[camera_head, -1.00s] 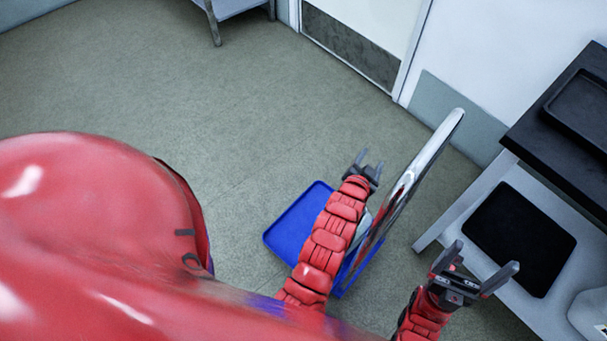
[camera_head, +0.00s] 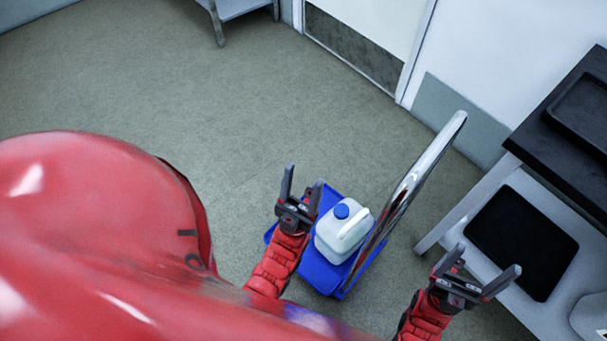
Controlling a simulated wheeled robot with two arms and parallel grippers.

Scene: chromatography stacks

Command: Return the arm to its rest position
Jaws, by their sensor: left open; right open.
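My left gripper (camera_head: 300,190) is open and empty, fingers pointing up in the picture, over the left side of the blue cart. My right gripper (camera_head: 475,271) is open and empty at the lower right, beside the bench. A white jug (camera_head: 343,233) with a blue cap stands on the blue cart platform (camera_head: 328,284), to the right of my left gripper and apart from it. Most of my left arm is hidden behind my red body.
The cart's chrome handle (camera_head: 410,182) rises right of the jug. A bench (camera_head: 448,217) with a dark top (camera_head: 540,140) and a black mat (camera_head: 522,243) on its lower shelf is at the right. A white container (camera_head: 590,316) sits at the lower right edge. Open floor (camera_head: 180,100) lies left.

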